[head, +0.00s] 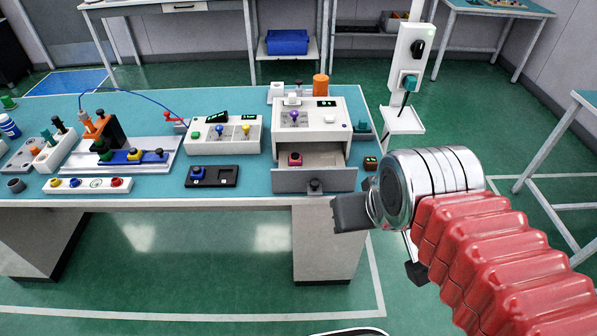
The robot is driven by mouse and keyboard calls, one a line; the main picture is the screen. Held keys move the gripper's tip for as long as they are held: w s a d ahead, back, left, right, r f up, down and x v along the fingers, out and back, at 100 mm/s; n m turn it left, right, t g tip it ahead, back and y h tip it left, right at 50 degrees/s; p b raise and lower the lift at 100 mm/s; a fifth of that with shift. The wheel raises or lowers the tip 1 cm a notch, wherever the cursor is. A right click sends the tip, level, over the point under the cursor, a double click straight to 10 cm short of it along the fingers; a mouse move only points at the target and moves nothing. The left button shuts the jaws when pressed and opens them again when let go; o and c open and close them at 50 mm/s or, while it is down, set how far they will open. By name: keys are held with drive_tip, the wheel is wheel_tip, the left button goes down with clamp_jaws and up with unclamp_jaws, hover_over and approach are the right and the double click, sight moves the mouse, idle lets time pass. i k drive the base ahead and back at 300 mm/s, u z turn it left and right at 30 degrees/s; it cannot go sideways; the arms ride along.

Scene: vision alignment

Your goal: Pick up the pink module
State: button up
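A small pinkish-red module (295,159) with a dark top sits inside the open drawer (325,158) of a white cabinet unit (308,122) on the teal workbench. The drawer's grey front panel with its handle stands pulled out toward me. My gripper (351,213) is a dark grey piece at the end of my silver wrist, to the right of and nearer than the drawer front. It is apart from the module. Its fingertips are not clearly seen, so I cannot tell if it is open.
A black tray (212,176) with a blue module lies left of the drawer. A white box with colored knobs (220,135) stands behind it. A small dark box (370,163) sits at the bench's right end. A white stand (404,120) is beyond that end.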

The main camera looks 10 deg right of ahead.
sight(295, 158)
drive_tip(key=k, duration=1)
drive_tip(key=u, duration=0.1)
drive_tip(key=i, duration=0.5)
drive_tip(key=u, duration=0.55)
drive_tip(key=i, duration=0.8)
drive_tip(key=u, duration=0.8)
drive_tip(key=i, duration=0.95)
drive_tip(key=u, duration=0.3)
